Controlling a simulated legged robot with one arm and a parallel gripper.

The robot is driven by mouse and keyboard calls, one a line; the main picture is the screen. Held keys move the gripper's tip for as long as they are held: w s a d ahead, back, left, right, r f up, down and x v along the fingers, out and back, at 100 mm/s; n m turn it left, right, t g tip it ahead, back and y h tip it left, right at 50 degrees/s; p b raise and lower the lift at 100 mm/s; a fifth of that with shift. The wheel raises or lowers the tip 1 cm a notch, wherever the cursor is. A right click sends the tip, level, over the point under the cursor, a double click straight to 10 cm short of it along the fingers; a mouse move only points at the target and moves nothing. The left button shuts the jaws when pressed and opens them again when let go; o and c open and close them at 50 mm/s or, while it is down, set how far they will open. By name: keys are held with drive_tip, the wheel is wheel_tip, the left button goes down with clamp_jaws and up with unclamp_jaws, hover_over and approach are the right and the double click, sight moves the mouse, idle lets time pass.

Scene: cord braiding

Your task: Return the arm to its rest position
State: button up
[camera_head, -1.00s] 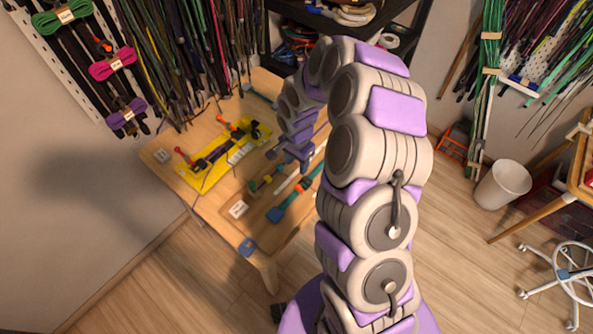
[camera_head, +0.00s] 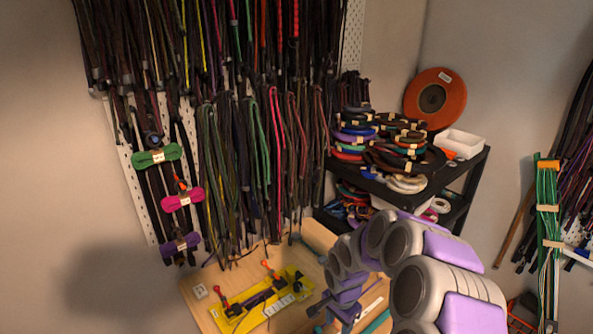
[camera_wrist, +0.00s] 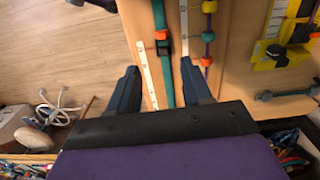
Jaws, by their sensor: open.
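My gripper (camera_wrist: 160,88) shows in the wrist view with its two dark fingers spread apart and nothing between them touching them. It is over the wooden table (camera_wrist: 225,45). A teal strap (camera_wrist: 163,75) with a dark buckle and an orange piece lies below, between the fingers in the picture. My arm shows at the lower right of the head view, bent over toward the table (camera_head: 200,318). In the head view the gripper end is low, right of the yellow jig (camera_head: 256,303), and its fingers are hard to make out.
A black shelf (camera_head: 455,180) with coiled cords stands behind my arm. Cords hang on the pegboard (camera_head: 130,180) at left. In the wrist view, pale rulers (camera_wrist: 145,70) and a beaded cord (camera_wrist: 207,35) lie on the table. Bins of cords (camera_wrist: 290,145) sit at the lower edge.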

drive_tip(key=s+r+n, duration=0.6)
drive_tip(key=s+r, duration=0.9)
drive_tip(key=s+r+n+g, duration=0.1)
drive_tip(key=s+r+n, duration=0.1)
drive_tip(key=s, duration=0.7)
drive_tip(key=s+r+n, duration=0.2)
drive_tip(key=s+r, duration=0.1)
drive_tip(key=s, duration=0.7)
drive_tip(key=shift+g, duration=0.4)
drive_tip(key=shift+n, duration=0.3)
